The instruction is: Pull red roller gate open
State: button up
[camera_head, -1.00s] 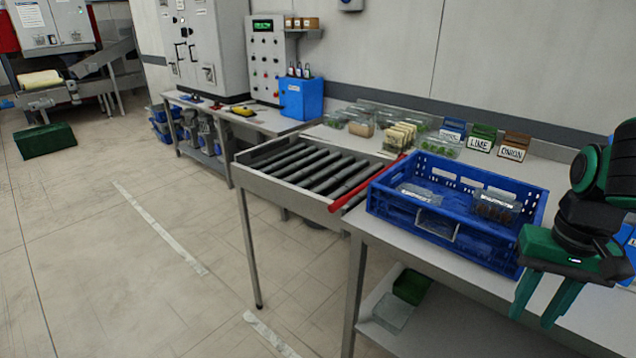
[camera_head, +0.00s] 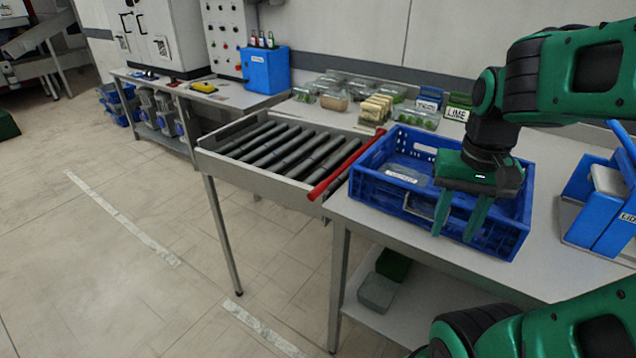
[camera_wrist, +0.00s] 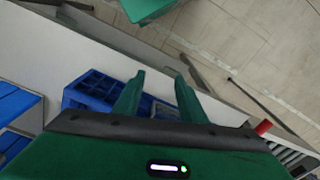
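The red roller gate (camera_head: 335,168) is a red bar lying across the near right end of the roller conveyor (camera_head: 204,156), next to the blue crate. Its red end (camera_wrist: 263,127) shows at the lower right in the wrist view. My gripper (camera_head: 456,238) is open and empty, fingers pointing down, in front of the blue crate's right half. In the wrist view its two fingers (camera_wrist: 160,82) are spread apart with nothing between them. The gripper is well to the right of the gate and does not touch it.
Food packs (camera_head: 375,108) and label holders (camera_head: 458,108) stand behind. A blue bin (camera_head: 265,70) is beyond the conveyor. The floor at left (camera_head: 110,270) is free.

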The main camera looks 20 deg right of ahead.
jog(key=w+a+r+m+t, duration=0.1)
jog(key=w+a+r, duration=0.15)
jog(key=w, duration=0.55)
jog(key=w+a+r+m, duration=0.1)
jog(key=w+a, duration=0.2)
jog(key=w, duration=0.4)
jog(key=m+y, duration=0.1)
jog(key=m, duration=0.1)
send_near(319, 186)
jog(key=shift+t, duration=0.3)
jog(key=f, duration=0.8)
jog(key=shift+w+a+f, duration=0.35)
jog(key=shift+r, duration=0.1)
grip_shut()
